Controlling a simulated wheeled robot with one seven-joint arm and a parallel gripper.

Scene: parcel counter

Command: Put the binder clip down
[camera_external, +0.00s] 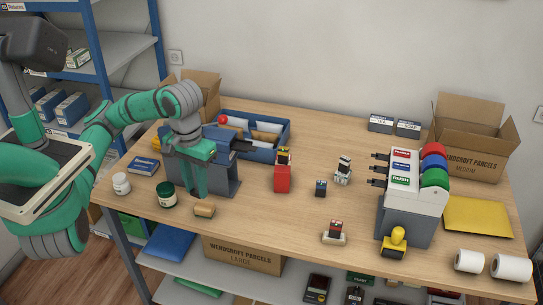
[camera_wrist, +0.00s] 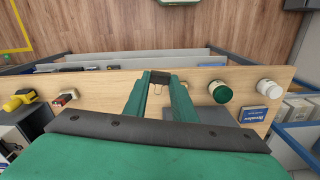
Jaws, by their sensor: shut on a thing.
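My gripper (camera_external: 198,194) is low over the front left part of the wooden counter (camera_external: 265,215). In the wrist view my gripper (camera_wrist: 160,82) is shut on a black binder clip (camera_wrist: 159,77), held between the fingertips with its wire handles toward the palm. The clip is close to the counter's front edge in that view; I cannot tell whether it touches the counter. In the external view the clip is hidden or too small to make out.
A small tan block (camera_external: 204,211) lies just in front of my fingers. A grey machine (camera_external: 222,176) is behind. The counter is clear toward the red stapler-like item (camera_external: 282,179).

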